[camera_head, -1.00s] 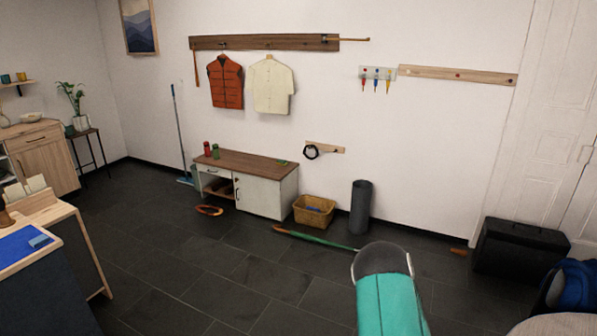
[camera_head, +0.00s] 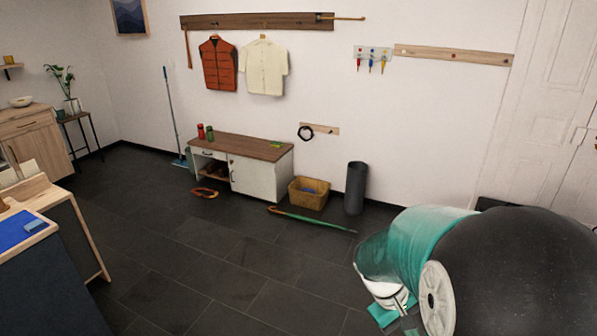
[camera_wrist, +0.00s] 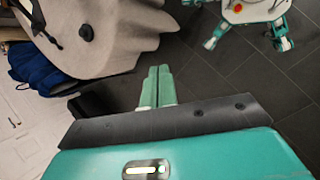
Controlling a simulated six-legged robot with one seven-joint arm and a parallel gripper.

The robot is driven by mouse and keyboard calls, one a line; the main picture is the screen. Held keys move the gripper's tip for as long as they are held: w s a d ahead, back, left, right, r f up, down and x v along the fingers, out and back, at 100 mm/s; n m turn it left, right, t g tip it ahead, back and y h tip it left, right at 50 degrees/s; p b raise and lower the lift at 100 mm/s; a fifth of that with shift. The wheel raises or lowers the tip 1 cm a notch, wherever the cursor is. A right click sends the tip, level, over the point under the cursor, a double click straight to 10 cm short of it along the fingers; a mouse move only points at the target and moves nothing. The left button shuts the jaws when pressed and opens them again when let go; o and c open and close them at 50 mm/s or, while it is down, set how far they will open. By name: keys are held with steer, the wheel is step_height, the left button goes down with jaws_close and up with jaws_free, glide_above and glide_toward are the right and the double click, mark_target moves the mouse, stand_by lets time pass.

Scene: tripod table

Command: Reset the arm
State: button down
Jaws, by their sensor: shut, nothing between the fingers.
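My gripper (camera_wrist: 158,72) shows in the wrist view as two teal fingers lying side by side, shut with nothing between them. The gripper's fingers cannot be made out clearly there.
A blue bag (camera_wrist: 40,72) lies by the tabletop. In the head view, a bench (camera_head: 250,147), a basket (camera_head: 308,194), a dark cylinder (camera_head: 355,185) and a green umbrella (camera_head: 315,221) stand or lie near the wall. The middle floor is clear.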

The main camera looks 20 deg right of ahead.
steer(key=s+a+r+t+y, duration=0.1)
steer(key=a+r+t+y, duration=0.3)
steer(key=a+r+t, duration=0.5)
steer(key=a+r, duration=0.7)
steer(key=a, duration=0.4)
steer(key=shift+s+m+y, duration=0.2)
steer(key=shift+m+y, duration=0.2)
steer(key=shift+d+r, duration=0.1)
